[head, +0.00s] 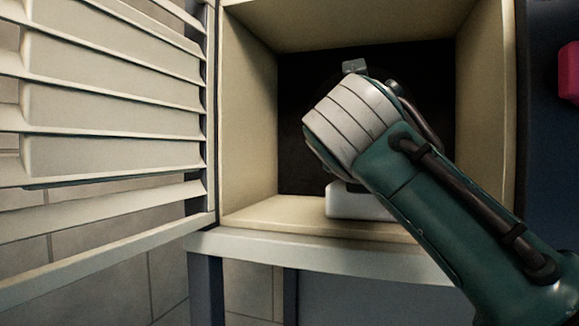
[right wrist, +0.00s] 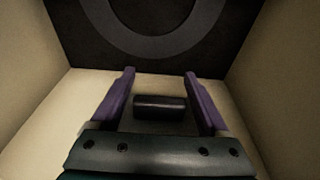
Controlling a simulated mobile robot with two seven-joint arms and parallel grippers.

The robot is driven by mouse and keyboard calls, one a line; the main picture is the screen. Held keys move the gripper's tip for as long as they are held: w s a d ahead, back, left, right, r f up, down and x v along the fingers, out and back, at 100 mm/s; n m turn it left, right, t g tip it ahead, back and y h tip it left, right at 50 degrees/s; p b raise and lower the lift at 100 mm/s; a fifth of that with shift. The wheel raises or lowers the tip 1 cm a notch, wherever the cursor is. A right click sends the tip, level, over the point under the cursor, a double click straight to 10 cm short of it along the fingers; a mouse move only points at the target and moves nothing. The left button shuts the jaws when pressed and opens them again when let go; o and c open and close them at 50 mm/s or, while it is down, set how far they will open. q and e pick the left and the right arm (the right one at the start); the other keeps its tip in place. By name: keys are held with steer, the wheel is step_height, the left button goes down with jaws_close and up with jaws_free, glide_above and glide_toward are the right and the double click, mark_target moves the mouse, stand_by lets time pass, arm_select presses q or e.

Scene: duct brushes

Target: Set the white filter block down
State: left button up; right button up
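The white filter block (head: 345,203) is in the head view, on the floor of the open duct box, partly hidden behind my right arm. My right arm reaches into the box from the lower right, and its wrist covers the gripper there. In the right wrist view my right gripper (right wrist: 159,88) has its two purple fingers spread wide. A dark rounded piece (right wrist: 160,107) shows between them, with space on both sides; I cannot tell what it is. I cannot make out the white block in that view. My left gripper is out of view.
The duct box (head: 248,110) has beige walls and a dark back with a grey ring (right wrist: 160,42). A slatted door (head: 110,95) stands open at the left. The front ledge (head: 290,247) is bare. A pink object (head: 569,72) is at the right edge.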

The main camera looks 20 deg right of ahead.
steer(key=shift+o, duration=0.8)
steer(key=shift+r, duration=0.15)
steer(key=b+v, duration=0.7)
steer(key=v, duration=0.4)
steer(key=shift+f, duration=0.2)
steer(key=shift+s+a+r+b, duration=0.25)
steer(key=shift+s+r+b, duration=0.05)
steer(key=shift+s, duration=0.1)
steer(key=shift+f, duration=0.15)
